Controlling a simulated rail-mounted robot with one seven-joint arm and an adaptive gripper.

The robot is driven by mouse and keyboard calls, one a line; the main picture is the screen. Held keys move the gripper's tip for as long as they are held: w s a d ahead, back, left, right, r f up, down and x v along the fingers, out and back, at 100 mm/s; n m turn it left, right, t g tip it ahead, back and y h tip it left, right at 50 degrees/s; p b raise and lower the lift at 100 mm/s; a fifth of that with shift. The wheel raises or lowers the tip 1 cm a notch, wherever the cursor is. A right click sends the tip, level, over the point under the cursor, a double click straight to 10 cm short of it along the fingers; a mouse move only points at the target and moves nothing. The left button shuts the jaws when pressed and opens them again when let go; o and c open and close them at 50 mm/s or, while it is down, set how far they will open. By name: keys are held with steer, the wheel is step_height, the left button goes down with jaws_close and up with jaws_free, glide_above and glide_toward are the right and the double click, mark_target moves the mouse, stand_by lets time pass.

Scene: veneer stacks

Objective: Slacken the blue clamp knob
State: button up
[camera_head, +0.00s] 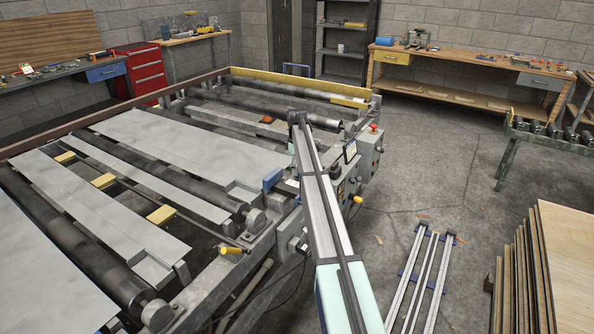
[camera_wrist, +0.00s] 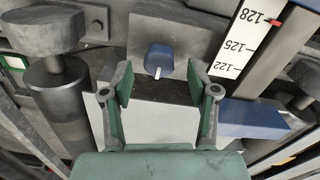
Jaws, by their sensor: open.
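The blue clamp knob (camera_wrist: 159,60) shows in the wrist view, just above the picture's middle. It has a short pale mark at its lower edge and sits against a grey metal block (camera_wrist: 168,38). My gripper (camera_wrist: 160,80) is open, one green-padded finger to the left of the knob and one to the right. Gaps show between the knob and both fingers, so neither appears to touch it. How deep the fingertips reach along the knob I cannot tell. In the head view my arm covers this area, and I cannot make out the knob or gripper there.
A white scale (camera_wrist: 245,42) marked 122, 125 and 128, with a red pointer (camera_wrist: 273,22), is right of the knob. A blue block (camera_wrist: 252,118) lies beside the right finger. The roller machine (camera_head: 160,140) spreads left; veneer sheets (camera_head: 560,270) stand front right.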

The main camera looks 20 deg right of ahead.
step_height(320, 180, up, 11)
steer(key=shift+f, duration=0.15)
stand_by(0.5)
